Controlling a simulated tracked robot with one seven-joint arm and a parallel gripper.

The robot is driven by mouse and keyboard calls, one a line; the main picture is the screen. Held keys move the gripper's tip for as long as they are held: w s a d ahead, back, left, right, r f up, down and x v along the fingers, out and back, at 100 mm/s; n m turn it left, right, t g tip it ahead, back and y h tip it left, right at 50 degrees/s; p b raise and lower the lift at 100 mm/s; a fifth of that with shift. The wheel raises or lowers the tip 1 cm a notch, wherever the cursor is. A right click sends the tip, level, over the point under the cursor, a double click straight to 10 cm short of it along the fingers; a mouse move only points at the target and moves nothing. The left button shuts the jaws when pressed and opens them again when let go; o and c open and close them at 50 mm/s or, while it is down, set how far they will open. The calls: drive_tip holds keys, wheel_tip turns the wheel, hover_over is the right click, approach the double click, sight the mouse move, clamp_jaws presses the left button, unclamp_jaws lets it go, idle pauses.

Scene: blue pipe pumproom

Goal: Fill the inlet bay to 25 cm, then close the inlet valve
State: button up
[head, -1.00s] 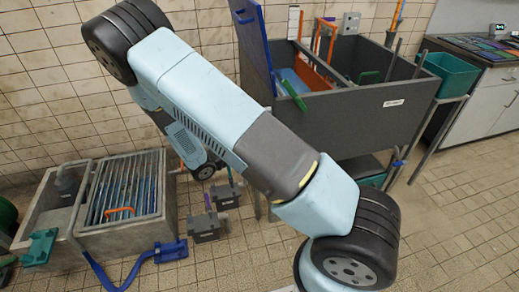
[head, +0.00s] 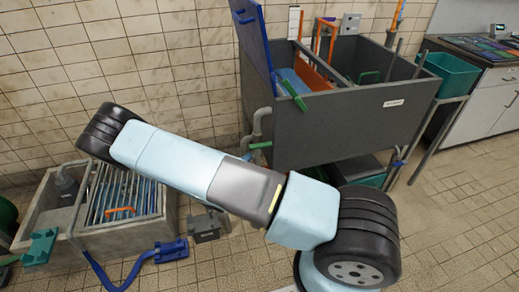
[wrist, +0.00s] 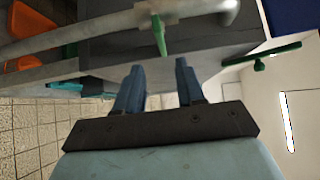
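A dark grey tank (head: 350,125) with bays stands at the back. An orange divider (head: 312,70) and a blue patch (head: 288,78) show inside it; I cannot read a water level. A green lever (head: 260,146) sits on grey pipework left of the tank. In the wrist view my gripper (wrist: 160,68) is open and empty, its two blue fingers apart. A green lever (wrist: 159,36) on a grey pipe lies ahead of the gap, apart from the fingers. My gripper is hidden in the head view.
A blue upright board (head: 252,45) is at the tank's left. A grated concrete basin (head: 122,230) with a blue pipe (head: 130,268) stands at lower left. A teal bin (head: 448,76) and a counter (head: 485,50) are at right. Another green handle (wrist: 265,62) is right of my fingers.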

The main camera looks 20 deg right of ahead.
sight(260, 144)
drive_tip(key=x, duration=1)
drive_tip(key=shift+f, duration=0.1)
drive_tip(key=shift+c, duration=0.4)
drive_tip(key=shift+d, duration=0.1)
clamp_jaws()
